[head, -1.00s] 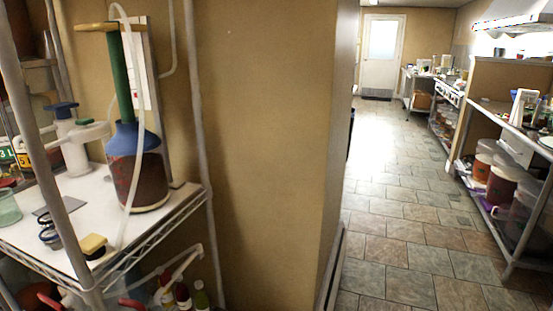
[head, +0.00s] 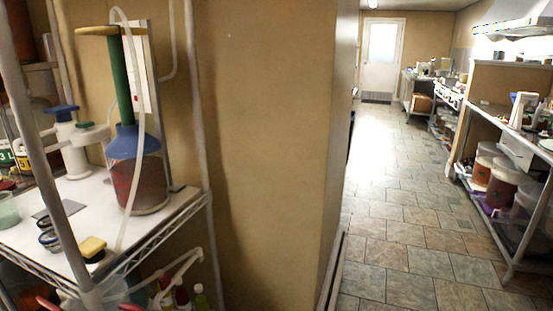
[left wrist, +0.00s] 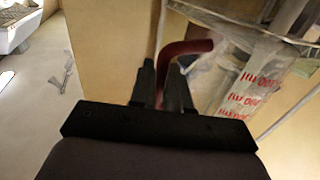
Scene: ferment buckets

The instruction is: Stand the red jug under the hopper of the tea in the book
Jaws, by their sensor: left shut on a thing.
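In the left wrist view my left gripper (left wrist: 163,90) is shut on a curved red handle (left wrist: 187,48), which I take to be that of the red jug. The handle rises between the fingers and bends to the right. A clear container with red lettering (left wrist: 243,92) is right of the fingers; whether it joins the handle I cannot tell. No hopper is clearly identifiable. My right gripper is not in view, and neither gripper shows in the head view.
The tiled floor (head: 390,220) is clear. A shelf with several buckets (head: 503,182) stands at right.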

